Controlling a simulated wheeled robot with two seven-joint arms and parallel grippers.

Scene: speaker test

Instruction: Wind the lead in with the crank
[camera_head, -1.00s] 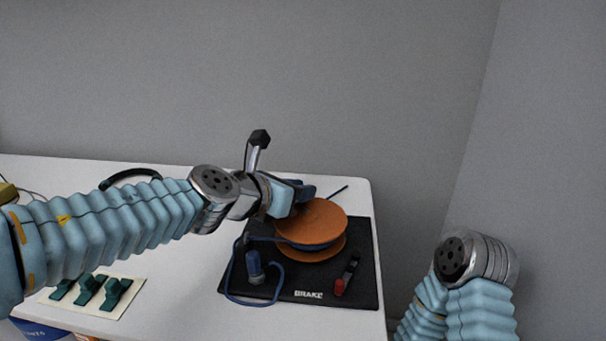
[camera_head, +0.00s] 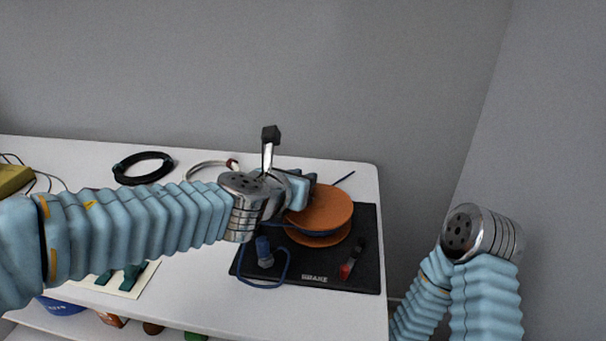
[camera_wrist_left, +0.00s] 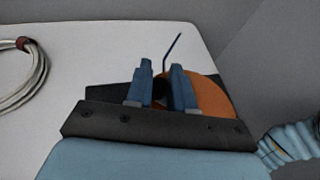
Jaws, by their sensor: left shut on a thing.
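The orange reel (camera_head: 328,203) stands on a black base plate (camera_head: 362,225) on the white table. My left gripper (camera_head: 312,181) is over the reel's far left edge; my own wrist partly hides the spot. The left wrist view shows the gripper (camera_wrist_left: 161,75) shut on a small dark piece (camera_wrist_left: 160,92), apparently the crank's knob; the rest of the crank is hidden. The blue lead (camera_head: 262,286) loops over the plate's left front, around a blue plug (camera_head: 264,254) standing there. My right arm shows at the right, its gripper out of view.
A red-tipped brake lever (camera_head: 352,265) lies on the plate's right. A thin dark rod (camera_head: 344,178) sticks out behind the reel. A black cable coil (camera_head: 143,167) and a pale cable (camera_head: 205,166) lie at the back left. Green pieces (camera_head: 130,276) lie on a card at front left.

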